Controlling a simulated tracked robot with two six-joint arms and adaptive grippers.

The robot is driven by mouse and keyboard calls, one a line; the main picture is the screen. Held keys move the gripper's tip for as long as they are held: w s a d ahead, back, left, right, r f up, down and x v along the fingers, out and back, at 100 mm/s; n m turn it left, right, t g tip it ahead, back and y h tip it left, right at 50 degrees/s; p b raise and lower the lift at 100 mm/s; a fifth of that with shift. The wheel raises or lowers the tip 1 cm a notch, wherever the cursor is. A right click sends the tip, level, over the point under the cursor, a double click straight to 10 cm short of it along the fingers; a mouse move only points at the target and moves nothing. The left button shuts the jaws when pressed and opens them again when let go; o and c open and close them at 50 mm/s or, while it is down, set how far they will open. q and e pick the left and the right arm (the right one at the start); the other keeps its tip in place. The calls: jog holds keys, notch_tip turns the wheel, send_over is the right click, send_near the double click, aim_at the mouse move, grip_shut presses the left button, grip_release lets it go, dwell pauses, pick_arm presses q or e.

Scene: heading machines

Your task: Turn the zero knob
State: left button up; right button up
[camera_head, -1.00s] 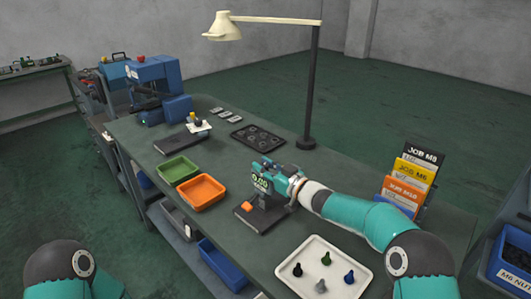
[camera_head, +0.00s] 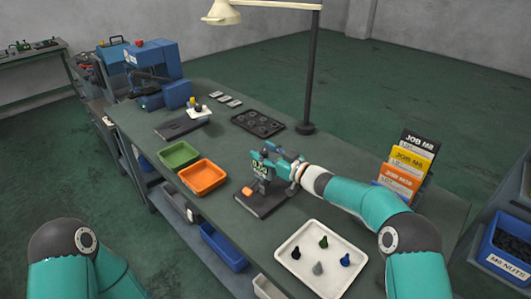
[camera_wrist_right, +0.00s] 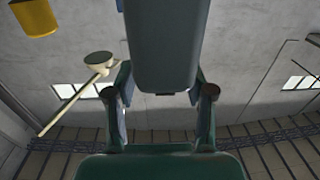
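A small measuring stand with a dark base (camera_head: 265,203) and an orange button stands on the green bench. Its gauge head with a small display (camera_head: 259,167) faces the left front. My right gripper (camera_head: 274,153) reaches it from the right and is right at the head. In the right wrist view the two fingers (camera_wrist_right: 161,98) are apart, with a grey-blue block (camera_wrist_right: 165,45) between or beyond them. I cannot tell whether they touch it. The zero knob cannot be made out; the gripper may cover it. My left arm shows at the lower left, its gripper out of view.
Green (camera_head: 180,155) and orange (camera_head: 203,178) trays lie left of the stand. A white tray (camera_head: 290,245) with several knobs lies in front, close to my right arm. A card rack (camera_head: 408,170) stands right, a lamp post (camera_head: 312,75) behind. A black tray (camera_head: 258,123) lies further back.

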jog(key=v, duration=1.2)
jog(key=shift+f, duration=0.2)
dwell(0.4)
